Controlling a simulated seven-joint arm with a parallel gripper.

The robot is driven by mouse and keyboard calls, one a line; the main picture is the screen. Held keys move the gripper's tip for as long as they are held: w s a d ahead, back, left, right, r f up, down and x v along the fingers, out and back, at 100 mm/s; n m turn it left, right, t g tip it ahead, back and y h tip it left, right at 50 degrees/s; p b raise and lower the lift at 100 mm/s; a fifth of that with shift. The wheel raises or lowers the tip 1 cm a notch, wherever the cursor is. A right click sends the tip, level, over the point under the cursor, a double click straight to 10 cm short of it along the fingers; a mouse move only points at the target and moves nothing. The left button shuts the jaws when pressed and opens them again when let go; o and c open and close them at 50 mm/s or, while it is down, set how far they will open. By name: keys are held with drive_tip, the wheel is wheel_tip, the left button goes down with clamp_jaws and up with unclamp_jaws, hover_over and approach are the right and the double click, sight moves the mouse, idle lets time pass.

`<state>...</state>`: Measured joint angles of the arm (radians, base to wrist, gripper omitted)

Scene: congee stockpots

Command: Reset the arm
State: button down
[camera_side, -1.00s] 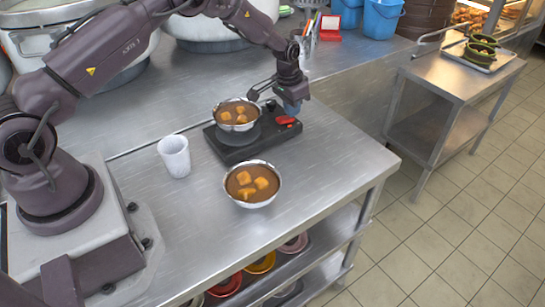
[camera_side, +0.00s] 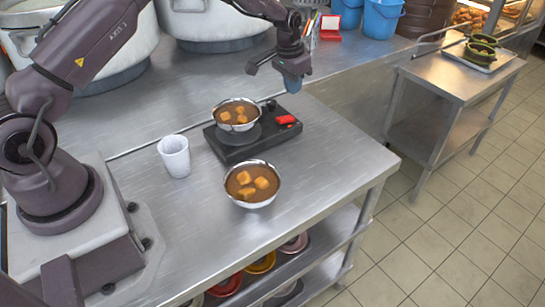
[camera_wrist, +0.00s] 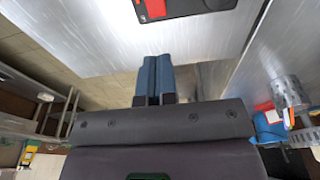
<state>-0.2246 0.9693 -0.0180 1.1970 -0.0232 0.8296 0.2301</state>
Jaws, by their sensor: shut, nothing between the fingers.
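My gripper (camera_side: 293,86) is in the air above the right back part of the steel table, a little above and beyond the black cooker. Its blue fingers are shut and empty; they also show shut together in the wrist view (camera_wrist: 154,76). The black cooker (camera_side: 238,154) has a red part (camera_side: 286,120) at its right end, which shows in the wrist view (camera_wrist: 155,8) too. A steel bowl with brown liquid and orange chunks (camera_side: 236,113) stands on the cooker. A second such bowl (camera_side: 252,182) stands on the table in front of it.
A white cup (camera_side: 174,156) stands left of the cooker. Large stockpots (camera_side: 210,18) stand at the back left. Blue buckets (camera_side: 382,18) and a red box (camera_side: 330,26) are at the back. A side table with a tray (camera_side: 480,58) is at the right. The table's right front is clear.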

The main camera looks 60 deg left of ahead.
drive_tip(key=shift+r, duration=0.4)
drive_tip(key=shift+s+f, duration=0.1)
drive_tip(key=s, duration=0.1)
drive_tip(key=s+f, duration=0.1)
drive_tip(key=s+g, duration=0.1)
drive_tip(key=shift+s+d+f+n, duration=0.1)
drive_tip(key=shift+d+f+n, duration=0.05)
drive_tip(key=shift+d+n, duration=0.2)
drive_tip(key=s+d+r+t, duration=0.1)
drive_tip(key=s+d+r, duration=0.2)
drive_tip(key=s+r, duration=0.4)
drive_tip(key=s+d+r+t, duration=0.2)
drive_tip(key=s+d+r, duration=0.2)
drive_tip(key=s+r, duration=0.4)
drive_tip(key=s+d+r+t, duration=0.1)
drive_tip(key=s+d+r, duration=0.2)
drive_tip(key=s+r, duration=0.5)
drive_tip(key=s, duration=0.8)
drive_tip(key=shift+d+r+t, duration=0.25)
drive_tip(key=shift+t, duration=0.15)
